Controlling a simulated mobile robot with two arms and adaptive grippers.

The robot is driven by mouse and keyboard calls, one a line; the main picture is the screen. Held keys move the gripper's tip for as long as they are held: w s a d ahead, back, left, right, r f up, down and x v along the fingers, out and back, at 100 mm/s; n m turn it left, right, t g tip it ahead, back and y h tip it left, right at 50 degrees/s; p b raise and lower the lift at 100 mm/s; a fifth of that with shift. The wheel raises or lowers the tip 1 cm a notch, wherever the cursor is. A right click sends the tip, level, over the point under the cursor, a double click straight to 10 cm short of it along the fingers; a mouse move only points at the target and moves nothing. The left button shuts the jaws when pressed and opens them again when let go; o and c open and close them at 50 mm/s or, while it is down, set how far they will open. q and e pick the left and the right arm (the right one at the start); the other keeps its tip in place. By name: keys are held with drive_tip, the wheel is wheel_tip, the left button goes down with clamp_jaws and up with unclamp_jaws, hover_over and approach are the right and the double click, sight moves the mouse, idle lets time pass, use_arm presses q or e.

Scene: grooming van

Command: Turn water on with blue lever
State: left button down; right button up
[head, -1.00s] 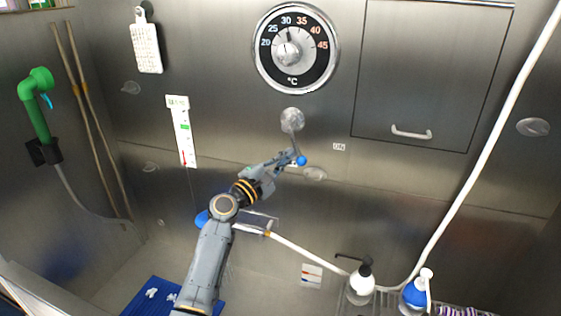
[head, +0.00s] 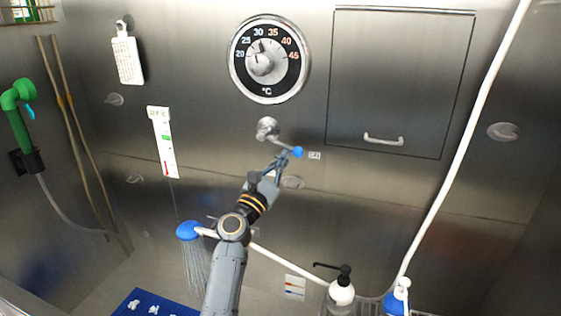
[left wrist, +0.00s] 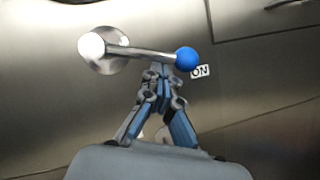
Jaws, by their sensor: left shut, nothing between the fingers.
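The lever is a metal rod with a blue ball tip (head: 298,152), mounted on a round wall plate (head: 267,128). It points right and slightly down, with the ball beside the small "ON" label (head: 314,155). In the left wrist view the ball (left wrist: 187,59) sits right beside the "ON" label (left wrist: 200,71). My left gripper (head: 281,160) is shut with its fingertips just under the rod, near the ball; contact is likely but hard to tell. Water streams from the blue shower head (head: 189,231) at lower left. My right gripper is not in view.
A temperature dial (head: 269,59) is above the lever, and a cabinet door with a handle (head: 384,139) is to the right. A green sprayer (head: 18,118) hangs at left. Pump bottles (head: 342,292) stand at lower right by a white hose (head: 455,150).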

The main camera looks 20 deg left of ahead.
use_arm(q)
drive_tip(key=shift+d+r, duration=0.2)
drive_tip(key=shift+r, duration=0.1)
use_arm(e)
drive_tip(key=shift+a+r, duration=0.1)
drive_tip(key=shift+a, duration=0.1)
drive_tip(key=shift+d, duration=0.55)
use_arm(q)
drive_tip(key=v, duration=1.2)
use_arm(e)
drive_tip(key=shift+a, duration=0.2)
